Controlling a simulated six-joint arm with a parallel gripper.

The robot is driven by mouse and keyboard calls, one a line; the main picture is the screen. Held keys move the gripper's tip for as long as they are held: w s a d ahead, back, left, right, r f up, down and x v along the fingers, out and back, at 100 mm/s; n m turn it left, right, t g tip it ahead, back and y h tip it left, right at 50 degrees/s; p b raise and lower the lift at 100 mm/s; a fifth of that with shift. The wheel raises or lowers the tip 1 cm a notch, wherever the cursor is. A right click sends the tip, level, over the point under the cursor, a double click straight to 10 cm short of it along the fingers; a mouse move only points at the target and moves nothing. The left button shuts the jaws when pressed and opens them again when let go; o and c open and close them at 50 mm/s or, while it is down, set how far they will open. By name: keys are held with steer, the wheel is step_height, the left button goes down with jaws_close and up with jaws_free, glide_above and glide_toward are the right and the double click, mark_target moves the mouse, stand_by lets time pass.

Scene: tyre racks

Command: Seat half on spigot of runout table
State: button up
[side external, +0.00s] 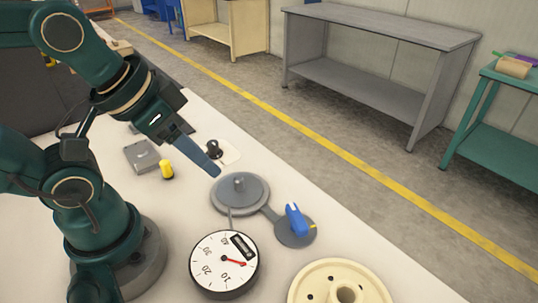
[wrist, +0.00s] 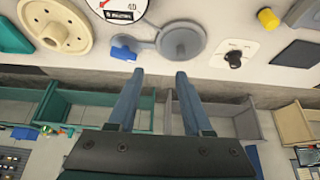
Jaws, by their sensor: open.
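The cream half (side external: 318,275), a round flanged disc with a raised hub, lies on the white table at the bottom right, partly cut off by the frame. It also shows at top left in the wrist view (wrist: 79,26). The runout table (side external: 258,203) is a grey round plate with a short upright spigot (side external: 239,184) at its centre; the spigot is bare. It also shows in the wrist view (wrist: 198,38). My gripper (wrist: 160,72) is open and empty, its two blue-grey fingers apart. In the side view, its fingers (side external: 213,172) are above and left of the spigot.
A dial gauge (side external: 224,268) stands in front of the runout table. A blue lever (side external: 296,221) sits on a grey disc to its right. A yellow knob (side external: 166,170), a black knob (side external: 213,149) and a grey block (side external: 142,156) are behind. Benches stand beyond the floor's yellow line.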

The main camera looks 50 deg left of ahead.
steer(key=shift+o, duration=0.3)
steer(key=o, duration=0.6)
steer(key=shift+c, duration=0.2)
